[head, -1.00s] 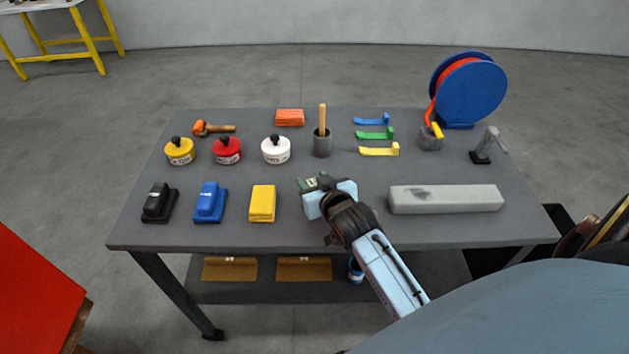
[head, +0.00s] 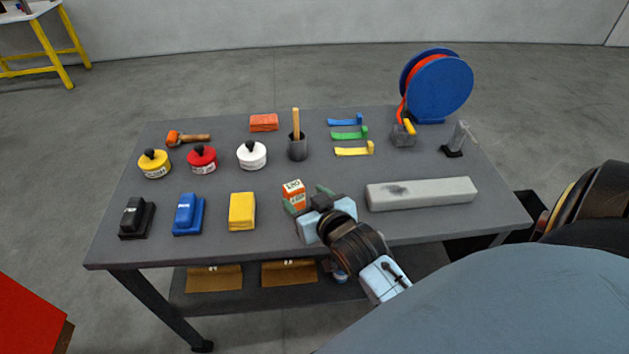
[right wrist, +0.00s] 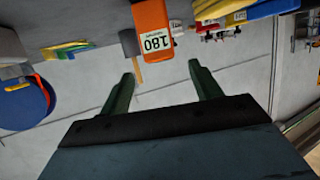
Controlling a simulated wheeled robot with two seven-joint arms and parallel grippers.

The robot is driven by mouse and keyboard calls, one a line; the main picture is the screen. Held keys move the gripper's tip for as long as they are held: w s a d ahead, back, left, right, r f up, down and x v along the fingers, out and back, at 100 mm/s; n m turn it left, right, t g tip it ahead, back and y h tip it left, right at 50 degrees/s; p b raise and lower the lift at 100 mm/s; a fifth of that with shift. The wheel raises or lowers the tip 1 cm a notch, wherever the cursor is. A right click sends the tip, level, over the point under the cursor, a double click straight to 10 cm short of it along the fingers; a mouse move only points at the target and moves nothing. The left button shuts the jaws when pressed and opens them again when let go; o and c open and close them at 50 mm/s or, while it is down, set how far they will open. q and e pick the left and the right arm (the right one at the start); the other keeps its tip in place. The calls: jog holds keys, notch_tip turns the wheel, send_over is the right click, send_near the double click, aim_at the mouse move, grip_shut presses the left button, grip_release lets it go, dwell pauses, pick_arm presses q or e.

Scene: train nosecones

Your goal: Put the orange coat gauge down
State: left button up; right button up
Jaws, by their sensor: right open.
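The orange coat gauge (head: 293,193), a small orange block with a white label, stands on the grey table between the yellow block and the long grey bar. My right gripper (head: 306,199) is open and empty just in front of it, on the near side. In the right wrist view the gauge (right wrist: 152,16) lies beyond the two spread green fingertips (right wrist: 162,72), apart from them, with "180" readable on its label. My left gripper is not in view.
A yellow block (head: 242,211) stands left of the gauge and a long grey bar (head: 425,193) lies to the right. Behind are a grey cup with a wooden handle (head: 298,146) and coloured strips (head: 352,149). A blue reel (head: 438,85) stands at the back right.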

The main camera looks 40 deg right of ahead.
jog(key=v, duration=0.4)
dwell(0.5)
